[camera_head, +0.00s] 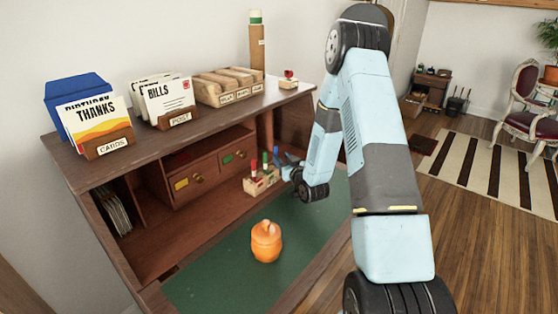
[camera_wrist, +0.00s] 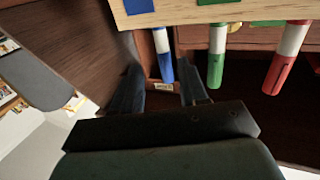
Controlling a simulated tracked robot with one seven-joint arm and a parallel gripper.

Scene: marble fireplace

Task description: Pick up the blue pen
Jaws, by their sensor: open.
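The blue pen (camera_wrist: 163,66) has a blue end and a white body. In the wrist view it stands out of the wooden pen holder (camera_wrist: 185,13) and appears between the two dark fingers of my gripper (camera_wrist: 167,74). My gripper is open, and I see no finger clearly touching the pen. In the head view the holder (camera_head: 260,184) stands on the desk, with the gripper (camera_head: 286,163) at its right side. The blue pen (camera_head: 277,153) is partly hidden there by the gripper.
A green pen (camera_wrist: 217,54) and a red pen (camera_wrist: 286,56) stand in the same holder, right of the blue one in the wrist view. An orange jar (camera_head: 266,243) stands on the green desk mat (camera_head: 215,285). Small drawers (camera_head: 197,178) lie behind. Card boxes line the shelf above.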

